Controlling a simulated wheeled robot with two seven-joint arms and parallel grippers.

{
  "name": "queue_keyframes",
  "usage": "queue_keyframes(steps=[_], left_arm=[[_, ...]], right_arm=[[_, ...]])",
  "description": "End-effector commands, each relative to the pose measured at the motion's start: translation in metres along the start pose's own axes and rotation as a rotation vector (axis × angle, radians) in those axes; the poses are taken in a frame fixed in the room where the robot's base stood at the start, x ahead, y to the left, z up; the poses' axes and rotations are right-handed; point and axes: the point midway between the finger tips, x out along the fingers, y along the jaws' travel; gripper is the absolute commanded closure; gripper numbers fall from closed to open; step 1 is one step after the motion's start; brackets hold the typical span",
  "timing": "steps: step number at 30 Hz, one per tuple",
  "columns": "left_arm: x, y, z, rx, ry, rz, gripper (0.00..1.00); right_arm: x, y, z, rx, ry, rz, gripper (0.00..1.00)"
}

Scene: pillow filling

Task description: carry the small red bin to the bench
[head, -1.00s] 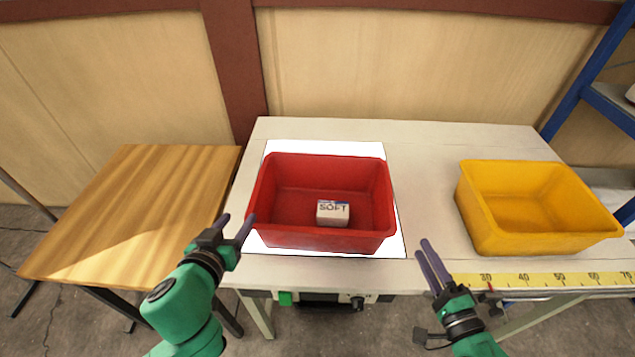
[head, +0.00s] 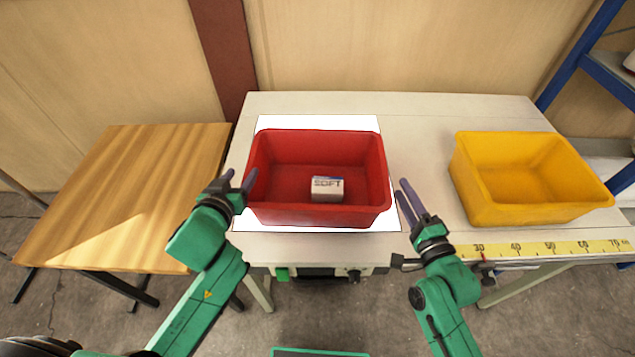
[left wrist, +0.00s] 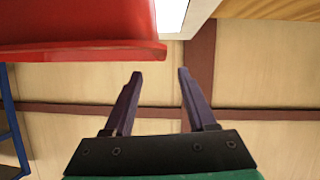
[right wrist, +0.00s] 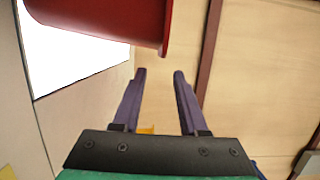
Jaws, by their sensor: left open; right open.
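My right gripper (head: 409,190) is open just off the bin's right side. In the left wrist view the bin's red rim (left wrist: 80,48) lies beyond and left of the open fingers (left wrist: 158,75). In the right wrist view the bin's wall (right wrist: 110,18) is above the open fingers (right wrist: 159,75). Neither gripper holds anything.
A yellow bin (head: 530,205) stands to the right on the same table (head: 420,120). A yellow ruler strip (head: 545,248) runs along the table's front right edge. A bare wooden table (head: 120,200) stands at the left. A blue shelf (head: 590,60) is at the far right.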

Motion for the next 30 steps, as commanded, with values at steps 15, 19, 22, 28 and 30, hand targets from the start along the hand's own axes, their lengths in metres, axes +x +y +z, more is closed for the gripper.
queue_keyframes(steps=[15,19,22,28,30], left_arm=[[0.079,-0.001,0.000,-0.001,0.000,-0.002,0.43],[0.080,-0.001,0.000,-0.001,-0.001,-0.001,0.43],[0.080,-0.001,0.000,-0.001,-0.001,-0.001,0.43],[0.079,-0.001,0.000,-0.001,-0.001,-0.001,1.00],[0.079,-0.001,0.000,-0.001,-0.001,-0.001,1.00]], right_arm=[[0.079,0.000,0.000,0.000,-0.001,0.001,0.57],[0.080,0.000,0.001,0.000,-0.001,0.001,0.57],[0.079,0.000,0.000,0.000,-0.001,0.001,0.57],[0.079,0.000,0.000,0.000,-0.001,0.001,1.00],[0.079,0.000,0.000,0.000,0.000,0.001,1.00]])
